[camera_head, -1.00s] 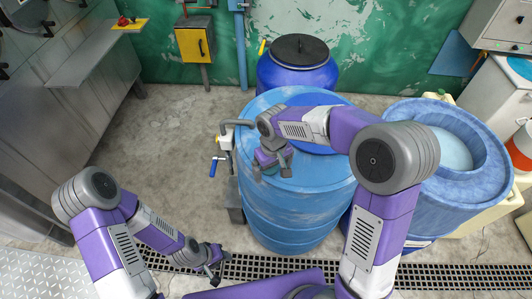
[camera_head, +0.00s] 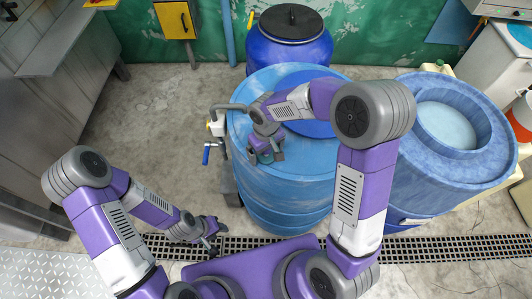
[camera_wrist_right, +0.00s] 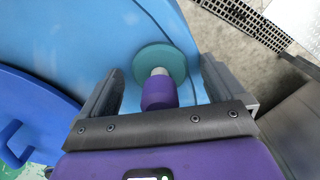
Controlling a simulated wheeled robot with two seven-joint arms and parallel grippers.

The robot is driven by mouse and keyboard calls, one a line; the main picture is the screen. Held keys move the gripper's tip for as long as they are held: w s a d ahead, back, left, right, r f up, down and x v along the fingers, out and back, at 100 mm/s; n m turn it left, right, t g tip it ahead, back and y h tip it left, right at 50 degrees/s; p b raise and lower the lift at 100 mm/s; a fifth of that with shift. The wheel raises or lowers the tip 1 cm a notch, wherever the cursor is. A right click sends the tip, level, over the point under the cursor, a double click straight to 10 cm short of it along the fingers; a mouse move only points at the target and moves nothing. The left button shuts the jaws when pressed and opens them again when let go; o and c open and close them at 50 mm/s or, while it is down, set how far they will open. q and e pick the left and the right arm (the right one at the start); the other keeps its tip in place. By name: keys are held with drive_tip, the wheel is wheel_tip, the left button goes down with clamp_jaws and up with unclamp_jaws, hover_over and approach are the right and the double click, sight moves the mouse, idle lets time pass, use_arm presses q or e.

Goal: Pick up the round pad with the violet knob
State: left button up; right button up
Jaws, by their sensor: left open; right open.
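The round pad (camera_wrist_right: 172,59) is a teal disc with a violet knob (camera_wrist_right: 158,93) on a pale stem. It lies on the blue drum's top near its edge, and in the head view a bit of its teal (camera_head: 266,158) shows under my right gripper (camera_head: 266,152). In the right wrist view my right gripper (camera_wrist_right: 168,95) is open, with one finger on each side of the knob. No grip on the knob shows. My left gripper (camera_head: 210,238) is open and empty, low over the floor at the left, away from the drum.
The light blue drum (camera_head: 290,190) has a tap with a blue handle (camera_head: 206,154) on its left side. A dark blue barrel (camera_head: 290,45) with a black lid stands behind. Another blue tub (camera_head: 490,150) stands at the right. A floor grate (camera_head: 450,245) runs in front.

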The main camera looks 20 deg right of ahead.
drive_tip(key=c, duration=1.2)
wheel_tip(320, 180, up, 10)
drive_tip(key=shift+p, duration=1.2)
drive_tip(key=o, duration=0.6)
drive_tip(key=shift+c, duration=0.2)
drive_tip(key=c, duration=0.5)
drive_tip(key=shift+o, duration=0.2)
